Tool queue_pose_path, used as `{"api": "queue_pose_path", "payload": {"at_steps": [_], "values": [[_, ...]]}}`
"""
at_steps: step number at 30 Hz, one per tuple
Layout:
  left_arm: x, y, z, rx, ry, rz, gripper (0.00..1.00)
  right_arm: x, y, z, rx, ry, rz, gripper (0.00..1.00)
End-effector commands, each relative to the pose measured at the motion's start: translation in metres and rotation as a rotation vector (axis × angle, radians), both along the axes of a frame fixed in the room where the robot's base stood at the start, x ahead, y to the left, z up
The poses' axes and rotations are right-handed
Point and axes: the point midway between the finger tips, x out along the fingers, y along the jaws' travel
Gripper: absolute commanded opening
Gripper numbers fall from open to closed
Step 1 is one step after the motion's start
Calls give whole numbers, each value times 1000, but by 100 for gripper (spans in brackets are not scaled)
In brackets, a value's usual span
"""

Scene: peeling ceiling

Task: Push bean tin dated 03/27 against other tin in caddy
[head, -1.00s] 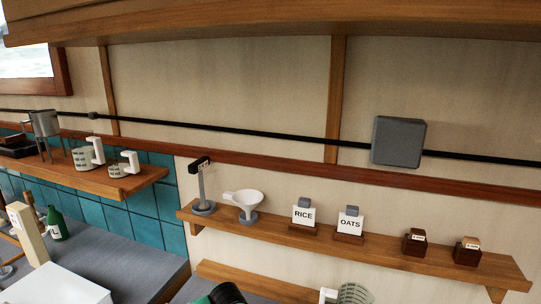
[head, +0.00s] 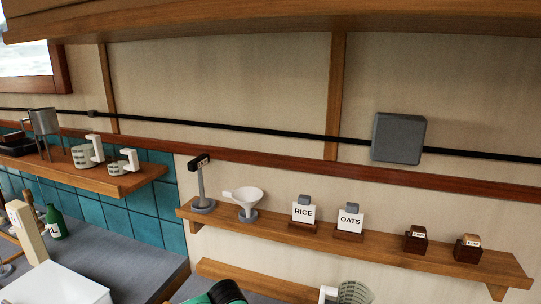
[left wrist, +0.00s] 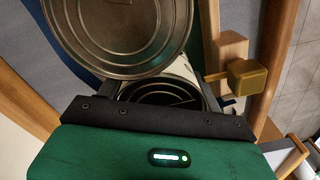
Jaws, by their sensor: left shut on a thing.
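In the left wrist view, my left gripper (left wrist: 160,82) is shut on a round metal tin (left wrist: 160,97), whose ridged lid shows between the dark fingers. A second, larger-looking metal tin lid (left wrist: 118,32) is at the upper left and covers part of the view beyond the held tin. I see no date on either tin, and I cannot tell whether they touch. Wooden pieces (left wrist: 232,48) stand at the right of the tins; whether they belong to the caddy is unclear. My right gripper is not in view.
A brass-coloured block (left wrist: 247,77) sits close to the right of the held tin. In the head view, a wall shelf (head: 375,248) carries a white funnel (head: 248,197), RICE (head: 304,212) and OATS (head: 349,220) holders and small brown blocks. A measuring cup (head: 353,292) stands below.

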Motion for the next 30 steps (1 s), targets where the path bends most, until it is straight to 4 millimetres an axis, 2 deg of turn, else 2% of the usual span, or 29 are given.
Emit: {"api": "queue_pose_path", "payload": {"at_steps": [10,11,14,24,30], "values": [[0,0,0,1,1,0,39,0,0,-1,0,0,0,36],[0,0,0,1,1,0,72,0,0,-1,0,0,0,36],[0,0,0,1,1,0,92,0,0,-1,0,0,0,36],[0,0,2,1,-1,0,92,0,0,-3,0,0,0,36],[2,0,26,0,-7,-2,92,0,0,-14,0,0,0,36]]}}
